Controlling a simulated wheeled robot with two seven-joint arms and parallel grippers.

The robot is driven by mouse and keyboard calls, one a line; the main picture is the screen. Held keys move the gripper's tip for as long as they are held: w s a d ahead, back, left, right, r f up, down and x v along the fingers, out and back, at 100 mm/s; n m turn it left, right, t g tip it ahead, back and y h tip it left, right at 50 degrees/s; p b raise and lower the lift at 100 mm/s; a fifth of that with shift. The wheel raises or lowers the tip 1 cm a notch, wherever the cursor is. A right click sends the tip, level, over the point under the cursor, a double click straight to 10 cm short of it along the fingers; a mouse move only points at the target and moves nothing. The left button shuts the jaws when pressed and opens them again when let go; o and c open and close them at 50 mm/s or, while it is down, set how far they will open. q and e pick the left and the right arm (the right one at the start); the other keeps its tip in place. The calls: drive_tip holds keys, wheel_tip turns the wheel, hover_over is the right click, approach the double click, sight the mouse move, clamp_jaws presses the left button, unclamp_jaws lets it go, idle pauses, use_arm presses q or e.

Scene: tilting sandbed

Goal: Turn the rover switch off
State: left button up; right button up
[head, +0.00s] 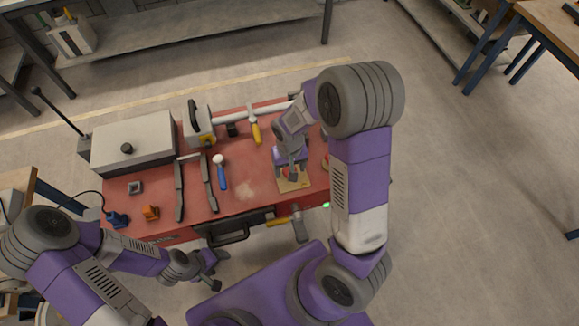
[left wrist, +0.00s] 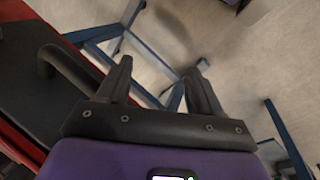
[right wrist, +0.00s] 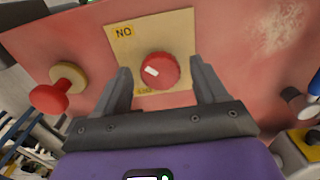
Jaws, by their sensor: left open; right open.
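A round red knob (right wrist: 160,71) with a white mark sits on a tan plate (right wrist: 182,30) in the right wrist view. The plate reads "NO" at its upper left; lettering at its lower edge is partly hidden. The knob's white mark points toward the left. My right gripper (right wrist: 160,78) is open, its fingers on either side of the knob; whether they touch it I cannot tell. In the head view the plate (head: 294,184) lies on the red bench top under my right gripper (head: 291,172). My left gripper (head: 212,264) is open and empty off the bench's front edge.
A red mushroom-shaped button (right wrist: 50,97) is left of the plate in the right wrist view. The red bench (head: 265,185) also holds a grey box (head: 135,148), a blue-handled tool (head: 222,178), a yellow-handled tool (head: 255,131) and dark bars. A hammer (head: 298,225) hangs at the front.

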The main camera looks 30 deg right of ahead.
drive_tip(key=c, duration=1.1)
drive_tip(key=shift+o, duration=0.2)
drive_tip(key=shift+n, duration=0.3)
drive_tip(key=n, duration=0.4)
drive_tip(key=shift+w, duration=0.1)
drive_tip(key=n, duration=0.9)
drive_tip(key=shift+p, duration=0.4)
drive_tip(key=n+p, duration=0.1)
drive_tip(key=n, duration=0.3)
